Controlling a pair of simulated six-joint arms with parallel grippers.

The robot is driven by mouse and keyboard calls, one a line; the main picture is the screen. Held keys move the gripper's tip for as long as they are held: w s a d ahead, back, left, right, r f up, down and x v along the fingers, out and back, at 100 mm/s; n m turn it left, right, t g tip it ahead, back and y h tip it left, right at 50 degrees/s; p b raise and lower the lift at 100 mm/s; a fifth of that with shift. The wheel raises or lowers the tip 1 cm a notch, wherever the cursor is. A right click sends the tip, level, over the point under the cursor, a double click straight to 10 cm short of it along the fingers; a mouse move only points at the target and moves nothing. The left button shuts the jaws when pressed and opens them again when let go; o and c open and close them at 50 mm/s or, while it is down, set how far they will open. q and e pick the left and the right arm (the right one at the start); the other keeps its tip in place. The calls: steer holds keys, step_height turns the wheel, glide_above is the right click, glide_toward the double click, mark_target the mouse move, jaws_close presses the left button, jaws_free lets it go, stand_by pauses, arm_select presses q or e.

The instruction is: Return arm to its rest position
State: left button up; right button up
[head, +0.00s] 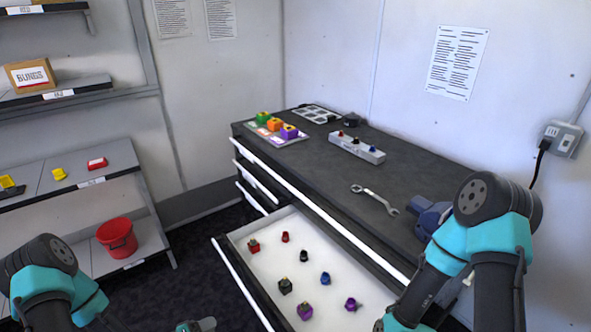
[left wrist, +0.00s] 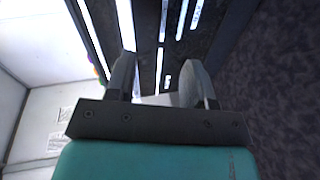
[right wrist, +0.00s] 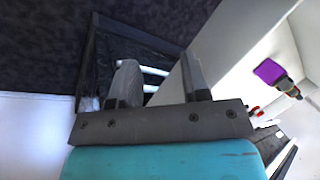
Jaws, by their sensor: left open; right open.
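My left arm comes in at the lower left of the head view. Only part of its left gripper (head: 196,325) shows, at the bottom edge. In the left wrist view the left gripper (left wrist: 158,82) has its two fingers apart with nothing between them, and drawer fronts lie beyond. My right arm (head: 478,235) is bent over the right end of the bench in the head view, and its gripper is not clear there. In the right wrist view the right gripper (right wrist: 160,82) is open and empty, near the open drawer's white side.
The open white drawer (head: 262,262) holds several coloured parts, including a purple one (head: 305,311). On the dark bench (head: 400,165) are a wrench (head: 375,199), a grey block with small parts (head: 356,149) and a tray of coloured blocks (head: 295,140). A red bucket (head: 117,238) stands on the left shelf.

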arm_select(q)
steer(key=s+d+m+g+y, duration=0.4)
steer(key=s+d+g+y, duration=0.2)
steer(key=s+g+y, duration=0.2)
steer(key=shift+s+r+m+g, duration=0.4)
steer(key=shift+s+g, duration=0.1)
steer(key=shift+s, duration=0.15)
stand_by(1.4)
